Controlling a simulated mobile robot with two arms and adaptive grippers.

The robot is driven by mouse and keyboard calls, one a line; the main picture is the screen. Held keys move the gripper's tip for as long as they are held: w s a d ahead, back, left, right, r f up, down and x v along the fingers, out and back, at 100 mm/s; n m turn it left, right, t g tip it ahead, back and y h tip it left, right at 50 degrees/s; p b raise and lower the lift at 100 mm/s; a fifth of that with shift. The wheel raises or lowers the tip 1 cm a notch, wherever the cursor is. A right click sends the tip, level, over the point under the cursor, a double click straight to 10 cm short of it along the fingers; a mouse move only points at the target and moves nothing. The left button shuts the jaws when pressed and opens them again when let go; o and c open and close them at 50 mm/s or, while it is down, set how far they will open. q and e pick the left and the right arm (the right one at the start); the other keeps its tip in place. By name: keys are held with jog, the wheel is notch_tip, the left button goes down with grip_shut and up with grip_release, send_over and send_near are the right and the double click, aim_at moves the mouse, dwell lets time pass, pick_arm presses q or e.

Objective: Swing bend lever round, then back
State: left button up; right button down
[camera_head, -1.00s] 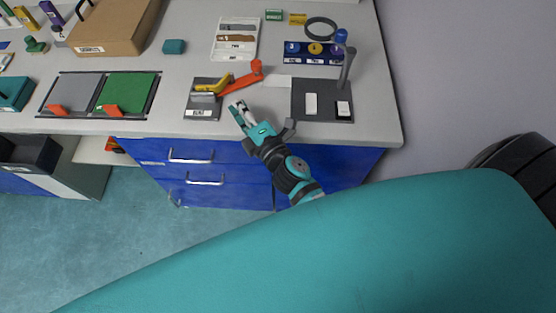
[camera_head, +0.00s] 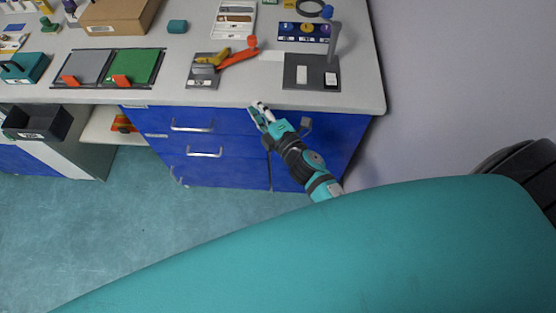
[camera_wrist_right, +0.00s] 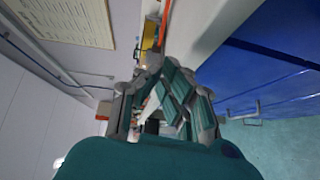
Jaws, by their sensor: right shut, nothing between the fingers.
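The bend lever is an orange arm (camera_head: 239,57) on a small grey fixture plate (camera_head: 203,82) on the bench. A yellow piece (camera_head: 212,58) sits at its pivot end, and an orange knob (camera_head: 252,42) stands at its free right end. The lever points right and slightly away from the bench's front edge. My right gripper (camera_head: 260,112) is shut and empty, apart from the lever, at the bench's front edge. In the right wrist view my right gripper (camera_wrist_right: 155,110) shows close up, with yellow and orange parts beyond it. My left gripper is not in view.
A dark grey plate with a post (camera_head: 311,84) stands right of the lever. A grey and green panel pair (camera_head: 108,87) lies to the left. Blue drawers with handles (camera_head: 192,126) are below the edge. The bench strip in front of the lever is clear.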

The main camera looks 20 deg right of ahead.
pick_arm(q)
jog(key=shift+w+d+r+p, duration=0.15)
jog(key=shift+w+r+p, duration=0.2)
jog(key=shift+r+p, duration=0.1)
pick_arm(e)
jog(key=s+d+f+m+g, duration=0.1)
jog(key=s+f+m+g, duration=0.1)
jog(key=f, duration=0.7)
jog(key=s+d+f+m+g+h, duration=0.1)
jog(key=s+f+m+g, duration=0.2)
jog(key=f, duration=0.7)
jog(key=shift+s+m, duration=0.4)
jog(key=shift+s, duration=0.5)
